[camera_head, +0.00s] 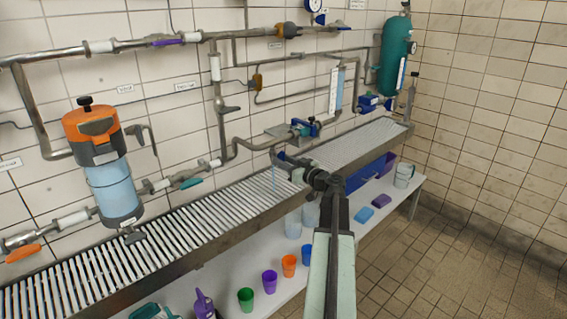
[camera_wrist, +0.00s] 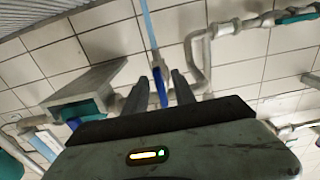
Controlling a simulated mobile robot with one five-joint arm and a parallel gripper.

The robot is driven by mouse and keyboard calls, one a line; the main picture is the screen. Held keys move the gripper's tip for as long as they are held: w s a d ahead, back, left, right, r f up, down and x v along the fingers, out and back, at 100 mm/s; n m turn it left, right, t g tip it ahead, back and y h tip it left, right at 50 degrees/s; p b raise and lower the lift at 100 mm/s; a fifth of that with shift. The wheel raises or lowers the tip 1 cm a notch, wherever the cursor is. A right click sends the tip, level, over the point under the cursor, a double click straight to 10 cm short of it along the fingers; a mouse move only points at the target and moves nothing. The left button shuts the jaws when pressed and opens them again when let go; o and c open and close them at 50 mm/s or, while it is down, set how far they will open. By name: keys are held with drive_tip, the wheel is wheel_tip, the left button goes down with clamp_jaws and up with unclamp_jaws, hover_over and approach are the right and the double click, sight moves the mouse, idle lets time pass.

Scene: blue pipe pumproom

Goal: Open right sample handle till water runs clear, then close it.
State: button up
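A sample pipe (camera_head: 245,145) on the wall ends in a downturned outlet, and a thin pale-blue water stream (camera_head: 273,178) falls from it toward the slatted trough. The stream also shows in the wrist view (camera_wrist: 150,25) and looks clear. A blue handle (camera_wrist: 161,90) sits between my fingers in the wrist view. My gripper (camera_wrist: 172,80) is around the handle, with its left finger beside it and a visible gap to its right finger, so it looks open.
The slatted trough (camera_head: 190,235) runs along the wall below the pipes. A teal-handled valve (camera_head: 190,183) lies further left. Several coloured cups stand on the white shelf (camera_head: 225,275). The tiled floor is clear at right.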

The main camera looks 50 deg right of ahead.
clamp_jaws()
drive_tip(key=shift+s+a+f, duration=0.1)
drive_tip(key=shift+a, duration=0.1)
drive_tip(key=shift+d, duration=0.15)
drive_tip(key=m, duration=0.9)
drive_tip(key=shift+a+r, duration=0.2)
drive_tip(key=shift+r, duration=0.05)
drive_tip(key=m, duration=0.5)
drive_tip(key=shift+r, duration=0.15)
drive_tip(key=shift+r+m+p, duration=0.1)
drive_tip(key=shift+m+p, duration=0.25)
drive_tip(key=shift+m, duration=1.75)
